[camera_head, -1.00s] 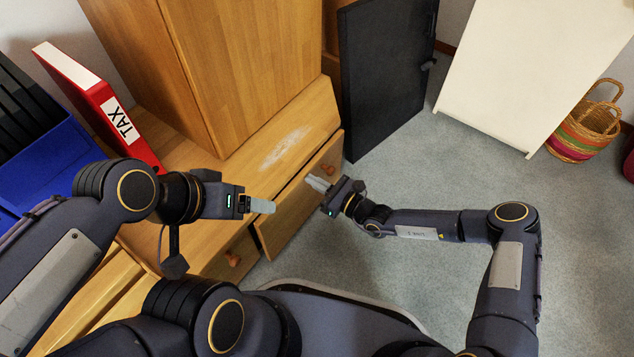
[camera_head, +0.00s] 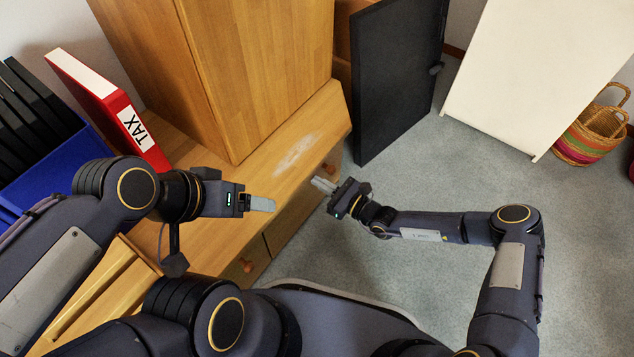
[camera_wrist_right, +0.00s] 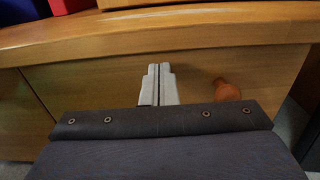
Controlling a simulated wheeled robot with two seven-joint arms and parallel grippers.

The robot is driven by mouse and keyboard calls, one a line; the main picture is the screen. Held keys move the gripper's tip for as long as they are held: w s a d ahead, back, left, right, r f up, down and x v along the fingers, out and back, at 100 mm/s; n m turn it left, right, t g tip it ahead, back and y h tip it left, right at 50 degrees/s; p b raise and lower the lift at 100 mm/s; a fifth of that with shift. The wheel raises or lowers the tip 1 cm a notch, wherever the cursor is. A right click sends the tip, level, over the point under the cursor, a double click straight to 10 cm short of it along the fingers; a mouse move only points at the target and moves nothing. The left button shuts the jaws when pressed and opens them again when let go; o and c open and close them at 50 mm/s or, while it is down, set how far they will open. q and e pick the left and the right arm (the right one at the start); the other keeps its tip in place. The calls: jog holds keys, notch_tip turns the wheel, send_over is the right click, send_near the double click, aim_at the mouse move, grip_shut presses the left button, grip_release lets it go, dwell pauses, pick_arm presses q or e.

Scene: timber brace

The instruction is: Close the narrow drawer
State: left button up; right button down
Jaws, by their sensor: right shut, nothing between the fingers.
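The drawer front (camera_head: 292,218) at the right end of the low wooden cabinet sits close under the cabinet top in the head view. Its round orange-brown knob (camera_head: 329,169) shows past my right gripper (camera_head: 322,185). In the right wrist view the same front (camera_wrist_right: 100,85) is wide across the picture, with its knob (camera_wrist_right: 228,90) to the right of my fingers (camera_wrist_right: 160,72). The right gripper is shut and empty, its tips at or very near the front; contact is unclear. My left gripper (camera_head: 262,204) hovers over the cabinet top; its jaw gap is hidden.
Another knob (camera_head: 246,265) is on the front to the left. A wooden drawer rim (camera_head: 92,290) sticks out at lower left, partly behind my arm. A red TAX binder (camera_head: 115,110) stands on the cabinet.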

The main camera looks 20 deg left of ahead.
jog(key=p+v, duration=0.3)
jog(key=v, duration=0.9)
jog(key=s+d+r+n+g+h, duration=0.3)
jog(key=d+r+n, duration=0.45)
jog(key=r, duration=0.45)
jog(key=s+d+r+n+g+h, duration=0.3)
jog(key=d+r+n, duration=0.4)
jog(key=r, duration=0.5)
jog(key=s+d+r+n+t+h, duration=0.3)
jog(key=s+d+r+h, duration=0.15)
jog(key=s, duration=0.35)
jog(key=s+d+r+n+t+h, duration=0.3)
jog(key=s+d+r, duration=0.2)
jog(key=s, duration=0.4)
notch_tip(320, 180, up, 36)
jog(key=p, duration=3.6)
jog(key=shift+w+a, duration=0.2)
